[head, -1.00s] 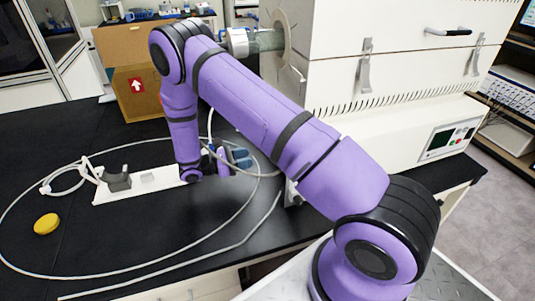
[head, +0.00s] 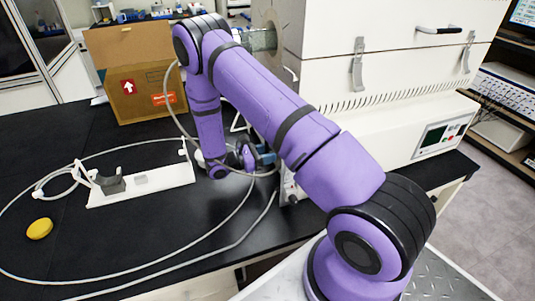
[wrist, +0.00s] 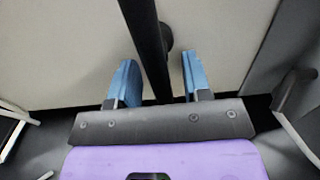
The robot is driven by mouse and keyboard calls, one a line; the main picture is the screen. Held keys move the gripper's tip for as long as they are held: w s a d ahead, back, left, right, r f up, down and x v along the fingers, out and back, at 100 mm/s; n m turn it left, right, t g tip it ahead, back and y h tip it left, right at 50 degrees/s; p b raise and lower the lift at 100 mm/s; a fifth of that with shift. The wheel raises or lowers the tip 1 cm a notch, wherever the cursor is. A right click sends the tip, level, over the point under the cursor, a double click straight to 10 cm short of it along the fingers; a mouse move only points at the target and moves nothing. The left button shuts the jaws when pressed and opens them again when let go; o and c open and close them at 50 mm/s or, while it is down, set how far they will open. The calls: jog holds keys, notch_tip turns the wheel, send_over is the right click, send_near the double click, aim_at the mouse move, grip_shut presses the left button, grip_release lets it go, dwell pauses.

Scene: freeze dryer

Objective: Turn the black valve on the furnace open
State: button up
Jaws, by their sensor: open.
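The furnace (head: 330,88) is the large white cabinet at the right of the head view. In the wrist view a long black bar (wrist: 146,35) with a round hub (wrist: 166,38) stands before a pale panel; it looks like the black valve's handle. My gripper (wrist: 158,72) is open, its two blue fingers on either side of the bar, with visible gaps to both. In the head view my gripper (head: 266,158) is at the furnace's lower left side, partly behind my purple arm. I cannot make out the valve there.
A white stand (head: 160,182) with a grey holder, a thin looping hose (head: 225,228) and a yellow disc (head: 40,229) lie on the black bench (head: 90,245). A cardboard box (head: 135,85) stands behind. A glass tube (head: 262,38) sticks out of the furnace's left side.

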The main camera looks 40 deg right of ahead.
jog(key=shift+d, duration=0.1)
grip_shut()
dwell(0.3)
jog(key=m, duration=0.4)
jog(key=shift+w+r+m, duration=0.1)
jog(key=shift+w+m, duration=0.3)
jog(key=shift+w+d+r+m, duration=0.1)
jog(key=shift+w+r+m, duration=0.15)
jog(key=shift+m, duration=1.9)
jog(key=shift+w+d+r+m, duration=0.15)
jog(key=shift+r+m, duration=0.2)
jog(key=shift+m, duration=1.85)
jog(key=shift+w+a+r+m, duration=0.1)
jog(key=shift+w+r+m, duration=0.15)
jog(key=shift+m, duration=1.9)
jog(key=shift+s+d+r, duration=0.1)
